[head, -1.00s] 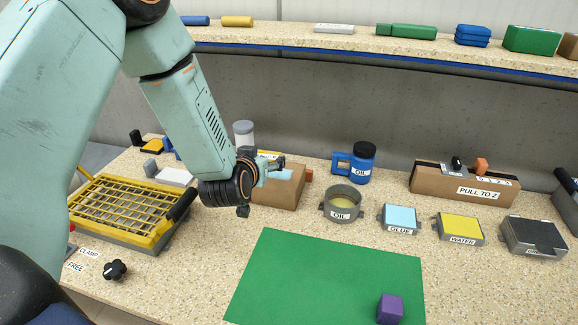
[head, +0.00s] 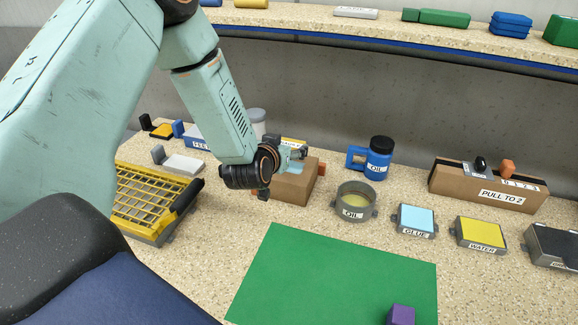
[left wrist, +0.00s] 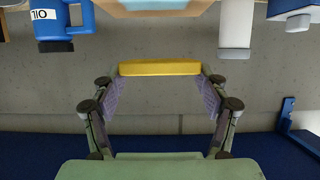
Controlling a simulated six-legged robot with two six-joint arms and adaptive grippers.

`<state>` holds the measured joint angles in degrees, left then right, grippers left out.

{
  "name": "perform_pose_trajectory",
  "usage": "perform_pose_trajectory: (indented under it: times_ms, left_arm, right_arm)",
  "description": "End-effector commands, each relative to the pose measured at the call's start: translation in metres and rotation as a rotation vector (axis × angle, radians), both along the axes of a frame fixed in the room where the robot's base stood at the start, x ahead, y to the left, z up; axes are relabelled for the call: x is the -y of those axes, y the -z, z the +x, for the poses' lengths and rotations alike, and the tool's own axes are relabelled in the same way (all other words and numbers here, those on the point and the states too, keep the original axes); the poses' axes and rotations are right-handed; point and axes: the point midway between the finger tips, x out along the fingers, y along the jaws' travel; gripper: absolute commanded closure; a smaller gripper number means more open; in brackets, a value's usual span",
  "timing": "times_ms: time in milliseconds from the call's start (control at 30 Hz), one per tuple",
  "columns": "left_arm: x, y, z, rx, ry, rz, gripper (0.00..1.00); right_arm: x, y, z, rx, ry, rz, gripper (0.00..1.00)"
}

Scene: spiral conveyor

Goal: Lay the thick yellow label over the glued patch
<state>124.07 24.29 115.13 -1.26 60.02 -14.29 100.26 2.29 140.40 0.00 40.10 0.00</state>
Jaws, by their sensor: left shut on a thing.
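My left gripper (head: 297,156) is at the brown box (head: 290,191) in the middle of the bench. In the left wrist view my left gripper (left wrist: 160,78) is shut on the thick yellow label (left wrist: 160,68), which lies crosswise between the fingertips. The glued patch (head: 296,168) shows light blue on the box's top, partly hidden by the gripper. In the left wrist view the patch (left wrist: 155,4) is at the top edge, apart from the label in the picture. How high the label is above the patch I cannot tell. My right gripper is not in view.
An oil pot (head: 355,203), blue oil jug (head: 377,160), glue pad (head: 415,219) and water pad (head: 480,233) stand right of the box. A yellow grid frame (head: 150,205) is left. The green mat (head: 330,280) in front holds a purple cube (head: 401,315).

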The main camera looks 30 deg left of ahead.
Motion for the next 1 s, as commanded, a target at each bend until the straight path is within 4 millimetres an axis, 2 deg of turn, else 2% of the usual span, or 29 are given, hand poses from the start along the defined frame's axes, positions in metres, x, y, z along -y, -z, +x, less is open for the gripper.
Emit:
perform_pose_trajectory:
  times_ms: [33,267,500,967,1000]
  left_arm:
    - [0.001,0.01,0.0,-0.001,0.002,0.001,0.47]
    - [0.002,0.025,0.002,0.001,0.004,0.001,0.47]
    - [0.002,0.057,0.004,0.0,0.004,0.001,0.47]
    - [0.002,0.062,0.005,0.002,0.004,0.001,0.47]
    - [0.002,0.062,0.005,0.001,0.004,0.001,0.24]
  right_arm:
    - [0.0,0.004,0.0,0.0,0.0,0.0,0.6]
    - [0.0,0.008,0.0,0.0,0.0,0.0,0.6]
    - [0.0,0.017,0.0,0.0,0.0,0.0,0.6]
    - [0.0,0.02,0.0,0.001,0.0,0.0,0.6]
    - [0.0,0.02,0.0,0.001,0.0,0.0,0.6]
